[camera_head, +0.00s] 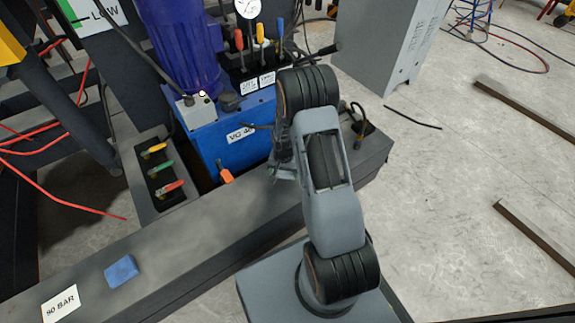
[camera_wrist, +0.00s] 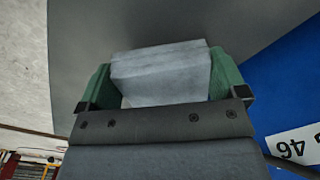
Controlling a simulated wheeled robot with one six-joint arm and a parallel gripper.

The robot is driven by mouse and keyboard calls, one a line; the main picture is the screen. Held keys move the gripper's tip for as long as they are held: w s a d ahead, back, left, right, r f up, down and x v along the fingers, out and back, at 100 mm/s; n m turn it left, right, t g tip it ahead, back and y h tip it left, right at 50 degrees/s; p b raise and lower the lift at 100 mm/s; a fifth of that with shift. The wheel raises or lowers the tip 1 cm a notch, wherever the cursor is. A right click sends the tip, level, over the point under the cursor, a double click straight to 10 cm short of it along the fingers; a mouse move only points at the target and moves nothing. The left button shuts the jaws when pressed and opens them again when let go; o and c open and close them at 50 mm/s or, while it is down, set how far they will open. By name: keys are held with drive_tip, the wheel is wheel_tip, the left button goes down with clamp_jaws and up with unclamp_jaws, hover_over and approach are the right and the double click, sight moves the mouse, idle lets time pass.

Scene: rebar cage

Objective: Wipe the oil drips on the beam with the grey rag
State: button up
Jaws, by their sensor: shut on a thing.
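My gripper (camera_wrist: 165,72) has green fingers in the wrist view and is shut on the grey rag (camera_wrist: 160,82), a folded pale grey pad between them. In the head view my gripper (camera_head: 284,165) is mostly hidden behind my arm, beside the blue tank and above the far side of the beam. I cannot make out the rag there. The long dark grey beam (camera_head: 190,240) runs across the lower part of the head view. Its top has uneven darker patches, but I cannot tell any as oil drips. My arm hides part of the beam.
A blue pad (camera_head: 121,271) and a "90 BAR" card (camera_head: 61,303) lie on the beam's left end. A grey cabinet (camera_head: 388,45) is behind right. Red hoses (camera_head: 60,195) lie left.

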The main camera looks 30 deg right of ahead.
drive_tip(key=shift+r+p, duration=1.6)
drive_tip(key=shift+r, duration=0.8)
